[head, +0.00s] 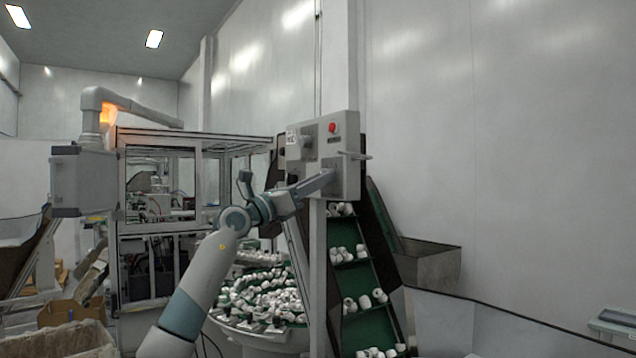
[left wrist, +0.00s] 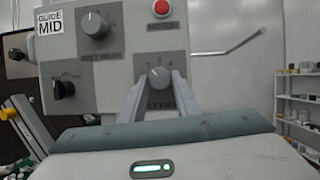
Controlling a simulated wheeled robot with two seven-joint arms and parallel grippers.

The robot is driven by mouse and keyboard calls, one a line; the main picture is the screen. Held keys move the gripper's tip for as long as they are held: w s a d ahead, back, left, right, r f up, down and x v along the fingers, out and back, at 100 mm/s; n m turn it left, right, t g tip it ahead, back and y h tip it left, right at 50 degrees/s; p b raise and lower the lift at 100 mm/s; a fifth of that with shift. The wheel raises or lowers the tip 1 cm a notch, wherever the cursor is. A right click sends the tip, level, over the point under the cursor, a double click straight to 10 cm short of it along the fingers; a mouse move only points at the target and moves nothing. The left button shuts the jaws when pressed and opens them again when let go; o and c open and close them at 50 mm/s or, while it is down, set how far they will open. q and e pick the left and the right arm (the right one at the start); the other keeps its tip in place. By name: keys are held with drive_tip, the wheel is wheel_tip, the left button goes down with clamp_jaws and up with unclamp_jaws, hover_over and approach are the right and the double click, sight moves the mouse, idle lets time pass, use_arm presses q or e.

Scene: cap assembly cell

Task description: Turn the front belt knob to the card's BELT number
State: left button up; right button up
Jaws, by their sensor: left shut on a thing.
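The grey control box (head: 350,125) stands on a post above the conveyor. In the left wrist view its front shows a round grey knob (left wrist: 160,72) with numbers around its top and a label below, partly hidden by my fingers; I take it as the front belt knob. My left gripper (left wrist: 160,84) is shut on this knob, one finger on each side. In the head view my left gripper (head: 328,178) reaches the box's lower front. The card (left wrist: 50,21) at the box's upper left reads "GUIDE MID"; no BELT number is readable. My right gripper is out of view.
Another grey knob (left wrist: 95,25), a black knob (left wrist: 63,89) and a red motor button (left wrist: 161,8) are on the same panel. A thin bent rod (left wrist: 240,44) sticks out on the right. Below, a green conveyor (head: 358,275) carries white caps beside a round cap bowl (head: 225,318).

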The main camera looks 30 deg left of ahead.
use_arm(q)
drive_tip(key=shift+m, duration=0.5)
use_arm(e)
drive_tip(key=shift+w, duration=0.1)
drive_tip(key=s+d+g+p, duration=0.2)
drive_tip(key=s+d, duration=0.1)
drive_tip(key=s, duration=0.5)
use_arm(q)
drive_tip(key=shift+w+a+r+m+g+h+p, duration=0.15)
drive_tip(key=shift+m+g+h+p, duration=0.9)
drive_tip(key=shift+m, duration=2.2)
drive_tip(key=shift+a+r+m+g+h+p, duration=0.2)
drive_tip(key=shift+m+g+h+p, duration=0.8)
drive_tip(key=shift+m, duration=2.2)
drive_tip(key=shift+w+a+r+m+g+h+p, duration=0.15)
drive_tip(key=shift+m+g+h+p, duration=0.9)
drive_tip(key=shift+m, duration=2.2)
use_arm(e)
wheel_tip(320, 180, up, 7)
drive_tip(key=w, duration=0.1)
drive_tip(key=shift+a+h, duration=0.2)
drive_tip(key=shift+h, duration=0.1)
use_arm(q)
drive_tip(key=shift+f+g+y, duration=0.1)
drive_tip(key=shift+g+y, duration=0.3)
drive_tip(key=shift+g, duration=0.1)
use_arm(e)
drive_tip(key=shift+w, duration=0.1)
